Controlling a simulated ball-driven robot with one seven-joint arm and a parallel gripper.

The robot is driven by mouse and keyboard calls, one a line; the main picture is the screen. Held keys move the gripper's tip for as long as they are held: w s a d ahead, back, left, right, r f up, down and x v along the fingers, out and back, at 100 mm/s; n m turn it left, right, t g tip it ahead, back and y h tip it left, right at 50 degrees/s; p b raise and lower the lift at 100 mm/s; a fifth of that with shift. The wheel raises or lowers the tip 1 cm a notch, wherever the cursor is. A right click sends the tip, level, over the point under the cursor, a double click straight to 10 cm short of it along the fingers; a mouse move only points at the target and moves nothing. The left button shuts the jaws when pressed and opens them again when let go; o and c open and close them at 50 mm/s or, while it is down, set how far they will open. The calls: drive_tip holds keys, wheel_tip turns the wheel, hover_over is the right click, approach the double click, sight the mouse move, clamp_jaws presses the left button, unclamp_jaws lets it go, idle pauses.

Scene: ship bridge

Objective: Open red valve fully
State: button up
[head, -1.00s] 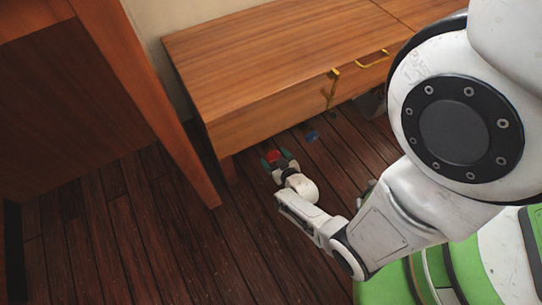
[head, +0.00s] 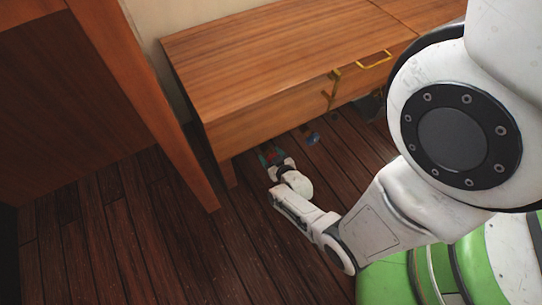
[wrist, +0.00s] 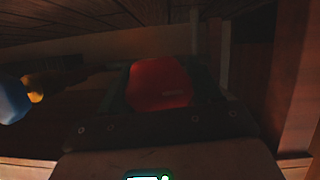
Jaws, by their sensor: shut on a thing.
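The red valve (wrist: 160,83) fills the middle of the wrist view, between the two dark fingers of my gripper (wrist: 163,88). The fingers are closed on its sides. In the head view my gripper (head: 274,157) reaches low under the front edge of the wooden cabinet, near its left leg.
The wooden cabinet (head: 275,60) with yellow handles (head: 374,60) overhangs my gripper. A blue piece (head: 313,138) sits to its right; a blue and yellow thing (wrist: 14,100) shows at the left of the wrist view. A wooden panel (head: 145,95) stands at left. The plank floor (head: 130,240) is clear.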

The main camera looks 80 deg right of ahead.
drive_tip(key=shift+c, duration=1.3)
